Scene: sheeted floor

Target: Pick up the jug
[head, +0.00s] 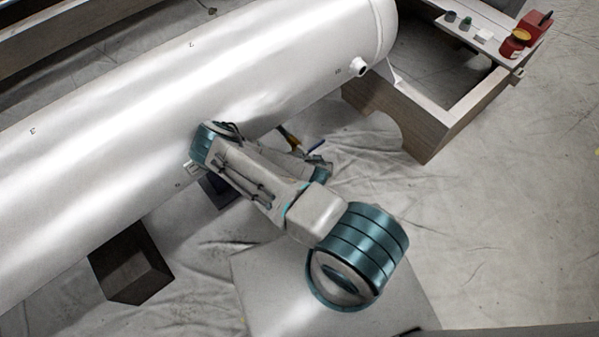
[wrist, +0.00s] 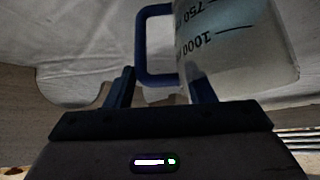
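The jug (wrist: 232,50) shows in the wrist view at upper right. It is a translucent vessel with dark volume marks that appear upside down, and a blue handle (wrist: 146,45) on its left. My gripper (wrist: 162,88) has its two dark fingers apart at the bottom centre of the wrist view. The lower part of the handle is between the fingers in the picture; I cannot tell whether either finger touches it. The right finger overlaps the jug's body. In the head view I cannot make out the jug or the fingers near my arm.
A large white tank (head: 140,110) lies diagonally beside my arm. A wooden support frame (head: 433,135) stands at its right end. A dark block (head: 130,265) is at lower left. A red container (head: 514,44) and small items sit on a ledge at upper right. The sheeted floor at right is clear.

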